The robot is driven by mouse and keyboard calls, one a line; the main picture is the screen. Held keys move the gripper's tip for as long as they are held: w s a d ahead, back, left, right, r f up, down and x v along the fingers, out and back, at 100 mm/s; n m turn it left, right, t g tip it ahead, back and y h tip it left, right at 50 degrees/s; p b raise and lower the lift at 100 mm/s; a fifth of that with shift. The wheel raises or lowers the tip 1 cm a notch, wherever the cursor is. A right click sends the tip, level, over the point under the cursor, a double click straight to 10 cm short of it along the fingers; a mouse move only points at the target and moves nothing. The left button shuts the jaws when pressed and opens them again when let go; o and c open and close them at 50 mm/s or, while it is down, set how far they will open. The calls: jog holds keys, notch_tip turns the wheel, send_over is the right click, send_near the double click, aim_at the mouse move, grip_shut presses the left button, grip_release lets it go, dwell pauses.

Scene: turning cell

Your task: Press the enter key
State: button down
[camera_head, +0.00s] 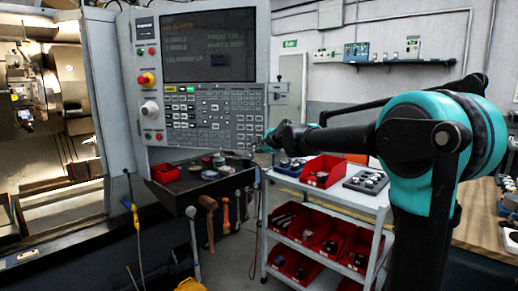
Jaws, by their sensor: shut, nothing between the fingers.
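The control panel (158,80) of the machine stands at the upper middle, with a dark screen (208,46) showing faint text. Below the screen is the keypad (200,120), with rows of small white and grey keys and one green key. The key labels are too small to read, so I cannot tell which is the enter key. My gripper (257,146) is shut and empty at the keypad's lower right edge. My arm reaches it from the right. I cannot tell whether its tips touch the panel, and it covers a little of that corner.
A red and yellow emergency stop (146,79) and a white handwheel (149,109) sit left of the keypad. A dark tray (205,182) with small items and hanging tools juts out below. A white cart (347,196) with red bins stands to the right.

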jog(key=shift+w, duration=0.1)
dwell(0.4)
jog(key=shift+w, duration=0.35)
jog(key=shift+w+d, duration=0.1)
jog(key=shift+w, duration=0.25)
dwell(0.6)
jog(key=shift+s, duration=0.8)
jog(key=s, duration=0.3)
jog(key=s+a, duration=0.1)
jog(key=s, duration=0.1)
dwell(0.5)
dwell(0.3)
